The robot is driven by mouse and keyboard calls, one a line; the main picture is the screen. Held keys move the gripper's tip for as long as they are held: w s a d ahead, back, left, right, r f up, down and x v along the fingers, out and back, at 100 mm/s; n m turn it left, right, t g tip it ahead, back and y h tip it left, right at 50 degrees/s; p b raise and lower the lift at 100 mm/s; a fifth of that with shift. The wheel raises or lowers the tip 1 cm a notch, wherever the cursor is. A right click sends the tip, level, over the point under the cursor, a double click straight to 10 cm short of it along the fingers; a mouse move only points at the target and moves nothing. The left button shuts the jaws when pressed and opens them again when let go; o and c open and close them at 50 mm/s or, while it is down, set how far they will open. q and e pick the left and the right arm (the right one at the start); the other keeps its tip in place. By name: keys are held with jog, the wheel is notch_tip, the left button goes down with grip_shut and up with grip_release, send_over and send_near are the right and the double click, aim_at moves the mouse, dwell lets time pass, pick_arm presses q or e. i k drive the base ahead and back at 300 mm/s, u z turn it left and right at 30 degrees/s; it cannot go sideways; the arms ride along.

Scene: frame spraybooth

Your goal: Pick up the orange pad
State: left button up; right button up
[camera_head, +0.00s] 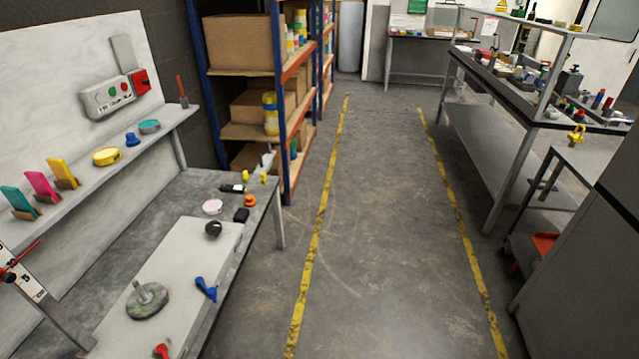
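A small orange round piece (250,201) lies on the grey workbench at the left, near its far right corner. It looks like a low disc with a raised middle. A yellow-orange flat pad (63,172) stands tilted in a small brown holder on the wall shelf, beside a pink pad (41,185) and a teal pad (18,201). I cannot tell for certain which of these the task calls the orange pad. Neither of my grippers shows in the head view.
The grey workbench (140,217) also holds a black piece (241,215), a pink-white disc (212,206) and a dark ball (213,229). A blue tool (206,288) and a disc with a post (148,302) lie nearer. The aisle floor (385,200) is clear; a rack (285,120) stands beyond.

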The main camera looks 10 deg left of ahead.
aim_at(250, 202)
jog(key=z, duration=0.45)
jog(key=i, duration=1.75)
jog(key=u, duration=0.05)
